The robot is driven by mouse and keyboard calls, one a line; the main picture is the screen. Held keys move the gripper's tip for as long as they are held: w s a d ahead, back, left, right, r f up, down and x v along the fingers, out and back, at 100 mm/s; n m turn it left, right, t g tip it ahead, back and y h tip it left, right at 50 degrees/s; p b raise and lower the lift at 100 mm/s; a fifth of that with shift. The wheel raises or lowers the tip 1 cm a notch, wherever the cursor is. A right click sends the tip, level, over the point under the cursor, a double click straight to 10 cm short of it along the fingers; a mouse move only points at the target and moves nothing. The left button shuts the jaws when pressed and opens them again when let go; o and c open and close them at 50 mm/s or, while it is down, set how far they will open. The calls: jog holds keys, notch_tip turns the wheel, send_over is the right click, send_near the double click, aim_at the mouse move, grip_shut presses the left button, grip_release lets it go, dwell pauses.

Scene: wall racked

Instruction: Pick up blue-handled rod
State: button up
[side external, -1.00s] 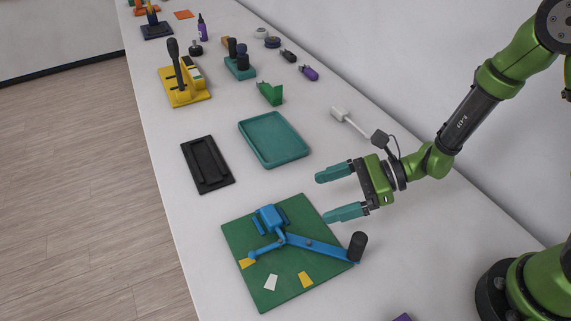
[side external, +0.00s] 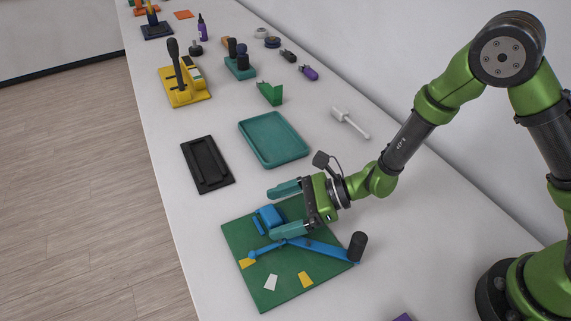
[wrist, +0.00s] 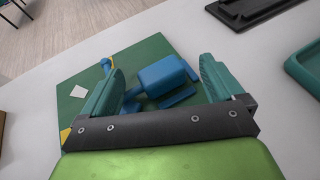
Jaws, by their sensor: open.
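A blue lever assembly rests on a green board (side external: 280,290). Its long blue bar (side external: 325,250) runs to a black cylindrical knob (side external: 357,246), and a thin blue rod with a rounded end (side external: 263,251) extends left. I cannot tell which part is the blue-handled rod. A blue block (side external: 270,215) sits at the board's far side. My gripper (side external: 271,213) is open above the board, with teal fingers on either side of the block in the picture. In the wrist view, the block (wrist: 162,76) shows between the fingers (wrist: 160,68); contact is not visible. The gripper partly hides the bar.
A teal tray (side external: 300,155) and a black tray (side external: 188,150) lie beyond the board. A white-handled tool (side external: 352,123) lies near the wall. A yellow fixture (side external: 203,95) and several small items stand farther back.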

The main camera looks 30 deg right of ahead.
jog(key=shift+c, duration=0.3)
jog(key=c, duration=1.2)
jog(key=shift+r, duration=0.1)
